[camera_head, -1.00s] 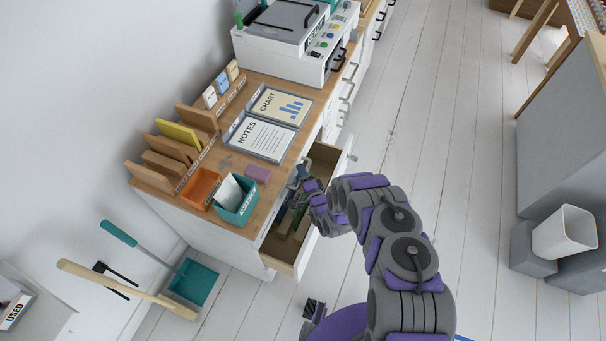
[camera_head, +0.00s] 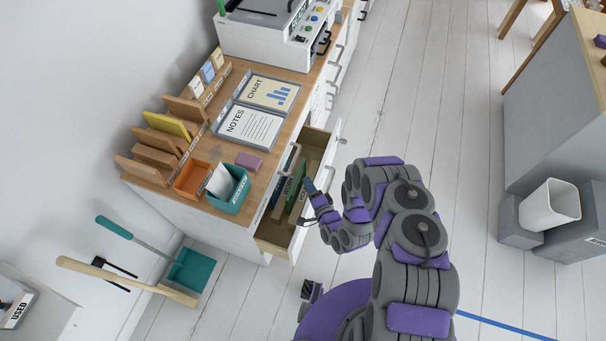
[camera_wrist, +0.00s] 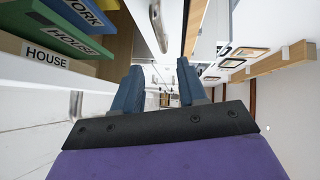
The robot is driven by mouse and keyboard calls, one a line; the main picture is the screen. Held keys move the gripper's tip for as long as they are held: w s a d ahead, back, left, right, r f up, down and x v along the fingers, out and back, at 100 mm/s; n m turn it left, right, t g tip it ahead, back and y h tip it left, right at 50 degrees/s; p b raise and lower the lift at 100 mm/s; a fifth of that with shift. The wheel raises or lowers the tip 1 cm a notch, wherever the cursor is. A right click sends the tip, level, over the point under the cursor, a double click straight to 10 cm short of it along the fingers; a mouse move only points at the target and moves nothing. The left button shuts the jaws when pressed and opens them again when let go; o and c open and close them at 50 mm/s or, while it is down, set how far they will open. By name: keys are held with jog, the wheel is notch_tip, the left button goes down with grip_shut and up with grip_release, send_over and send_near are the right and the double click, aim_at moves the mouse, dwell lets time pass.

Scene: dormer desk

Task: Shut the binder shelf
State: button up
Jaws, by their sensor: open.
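The binder shelf is a pulled-out drawer (camera_head: 279,240) in the white cabinet under the wooden counter. It stands open and holds several binders, one green (camera_head: 296,184). In the wrist view, a green binder (camera_wrist: 52,30) labelled HOUSE and one labelled WORK (camera_wrist: 86,12) lie at the upper left. My gripper (camera_head: 308,186) is at the drawer's outer side, close to its front. Its two blue fingers (camera_wrist: 158,88) are apart with nothing between them in the wrist view. I cannot tell whether a finger touches the drawer.
The counter holds a teal bin (camera_head: 235,196), an orange bin (camera_head: 192,180), a NOTES tray (camera_head: 246,128) and a white machine (camera_head: 265,38).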

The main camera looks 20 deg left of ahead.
jog(key=shift+v, duration=1.35)
jog(key=shift+s, duration=0.1)
